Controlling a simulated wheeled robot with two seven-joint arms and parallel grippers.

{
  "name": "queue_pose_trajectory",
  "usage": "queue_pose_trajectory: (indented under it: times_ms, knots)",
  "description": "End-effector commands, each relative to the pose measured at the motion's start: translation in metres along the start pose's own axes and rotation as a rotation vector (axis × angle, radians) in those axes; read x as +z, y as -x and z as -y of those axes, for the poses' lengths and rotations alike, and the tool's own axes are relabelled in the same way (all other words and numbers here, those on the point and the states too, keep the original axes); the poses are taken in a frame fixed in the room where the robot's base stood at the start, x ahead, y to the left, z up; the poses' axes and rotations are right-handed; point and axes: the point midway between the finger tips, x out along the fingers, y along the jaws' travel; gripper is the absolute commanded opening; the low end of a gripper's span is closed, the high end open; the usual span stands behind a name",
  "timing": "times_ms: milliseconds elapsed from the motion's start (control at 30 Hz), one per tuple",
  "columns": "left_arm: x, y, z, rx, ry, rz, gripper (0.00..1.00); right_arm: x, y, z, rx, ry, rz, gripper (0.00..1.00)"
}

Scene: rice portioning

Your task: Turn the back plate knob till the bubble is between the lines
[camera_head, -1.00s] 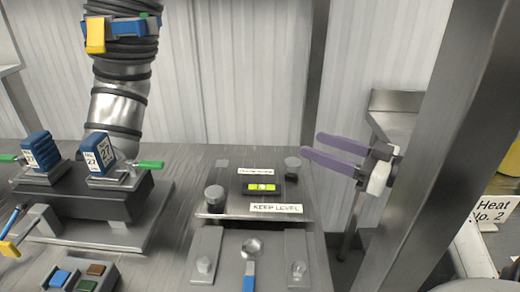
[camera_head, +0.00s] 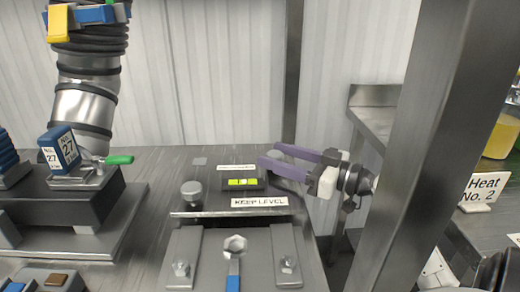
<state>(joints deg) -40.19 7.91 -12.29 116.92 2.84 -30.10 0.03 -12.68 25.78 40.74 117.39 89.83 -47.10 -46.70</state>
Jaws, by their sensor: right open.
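A steel plate (camera_head: 179,214) on the bench carries a yellow-green bubble level (camera_head: 243,183) in a dark holder. Dark marks and a pale patch show in the vial, too small to tell how the bubble lies between the lines. The plate's back knob (camera_head: 275,154) is a grey cylinder at the far right, partly hidden by my right gripper. A second grey knob (camera_head: 191,192) stands at the plate's left side. My right gripper (camera_head: 267,157), with purple fingers, is open at the back knob, one finger on either side in the picture; contact is unclear. My left gripper is out of view.
A "KEEP LEVEL" label (camera_head: 260,202) lies in front of the level. A wrench-like tool (camera_head: 234,250) with a blue handle lies nearer. A steel post (camera_head: 423,140) stands close on the right.

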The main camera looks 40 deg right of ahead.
Motion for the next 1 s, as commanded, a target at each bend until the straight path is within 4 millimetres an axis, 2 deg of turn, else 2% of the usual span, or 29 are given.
queue_pose_trajectory:
  times_ms: [100,300,667,900,1000]
  knots:
    - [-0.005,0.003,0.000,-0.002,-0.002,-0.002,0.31,-0.003,-0.022,-0.001,0.000,-0.002,-0.003,0.51]
    - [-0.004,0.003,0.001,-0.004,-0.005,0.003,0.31,-0.001,-0.045,-0.001,0.001,-0.001,-0.001,0.51]
    - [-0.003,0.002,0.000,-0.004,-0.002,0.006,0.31,0.000,-0.051,0.000,0.001,0.000,0.000,0.51]
    - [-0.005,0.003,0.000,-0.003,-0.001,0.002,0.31,0.000,-0.051,0.000,0.001,0.000,0.000,0.12]
    - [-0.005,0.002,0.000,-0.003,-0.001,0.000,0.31,0.001,-0.051,0.000,0.000,0.000,0.000,0.10]
